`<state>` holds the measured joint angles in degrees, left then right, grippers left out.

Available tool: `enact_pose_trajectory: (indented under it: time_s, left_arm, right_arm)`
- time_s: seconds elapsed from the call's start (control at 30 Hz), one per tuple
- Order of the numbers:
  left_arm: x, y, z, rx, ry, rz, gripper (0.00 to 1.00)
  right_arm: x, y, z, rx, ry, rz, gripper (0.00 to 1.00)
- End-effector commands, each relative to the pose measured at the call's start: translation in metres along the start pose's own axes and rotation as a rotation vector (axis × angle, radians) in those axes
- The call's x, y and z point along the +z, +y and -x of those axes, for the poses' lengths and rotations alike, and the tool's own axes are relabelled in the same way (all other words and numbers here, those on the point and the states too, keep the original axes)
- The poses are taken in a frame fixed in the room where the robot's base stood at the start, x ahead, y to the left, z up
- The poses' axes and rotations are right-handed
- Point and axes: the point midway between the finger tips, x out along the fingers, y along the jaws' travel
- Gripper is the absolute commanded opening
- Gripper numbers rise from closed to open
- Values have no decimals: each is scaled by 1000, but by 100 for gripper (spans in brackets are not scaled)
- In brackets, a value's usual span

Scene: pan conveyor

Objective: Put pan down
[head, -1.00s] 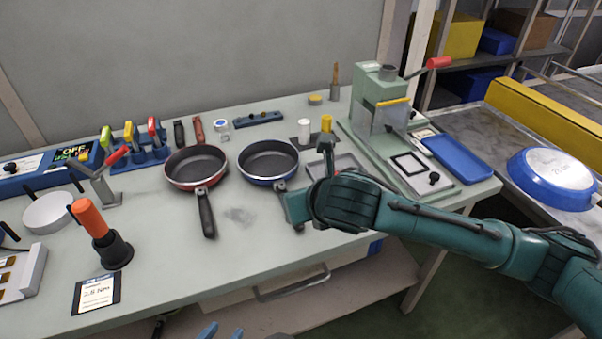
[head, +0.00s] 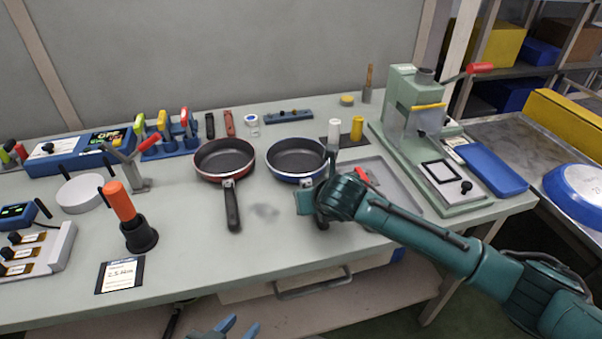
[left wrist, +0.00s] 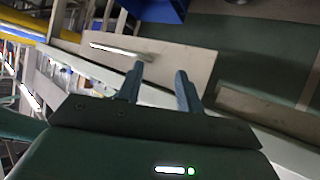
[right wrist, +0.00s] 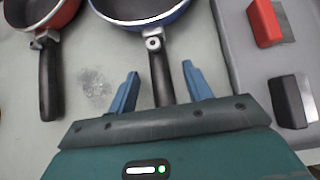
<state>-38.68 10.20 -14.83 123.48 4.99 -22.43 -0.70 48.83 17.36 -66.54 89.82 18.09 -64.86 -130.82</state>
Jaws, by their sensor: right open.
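The blue pan (head: 296,157) sits flat on the bench, its black handle toward the front. My right gripper (head: 312,194) is at that handle in the head view, hiding part of it. In the right wrist view the right gripper (right wrist: 160,69) is open, with the blue pan's handle (right wrist: 159,78) between its fingers and gaps on both sides. The red pan (head: 224,160) lies just left of the blue one. My left gripper (head: 231,328) is low before the bench's front edge. In the left wrist view the left gripper (left wrist: 160,69) is open and empty.
A grey tray (head: 398,190) and a green press (head: 415,120) stand right of the pans. Another blue pan (head: 575,190) lies upside down on the right-hand table. An orange-handled tool (head: 120,200) stands at the left. The bench between it and the red pan is fairly clear.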

Motion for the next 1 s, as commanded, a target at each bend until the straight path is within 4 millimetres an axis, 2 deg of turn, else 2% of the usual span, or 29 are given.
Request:
enact_pose_trajectory:
  time_s: [0.1, 0.37, 0.9, 1.0]
  left_arm:
    - [2, 0, -1, 1, 0, 3, 36]
    - [2, 1, 0, 1, -1, 7, 36]
    - [2, 2, 0, 2, -2, 8, 36]
    - [2, 2, 0, 2, -2, 8, 36]
  right_arm:
    - [-1, 0, -9, 1, 0, 0, 50]
    - [0, 0, -10, 1, 0, 1, 49]
    - [0, 0, -10, 1, 0, 1, 5]
    - [0, 0, -10, 1, 0, 1, 0]
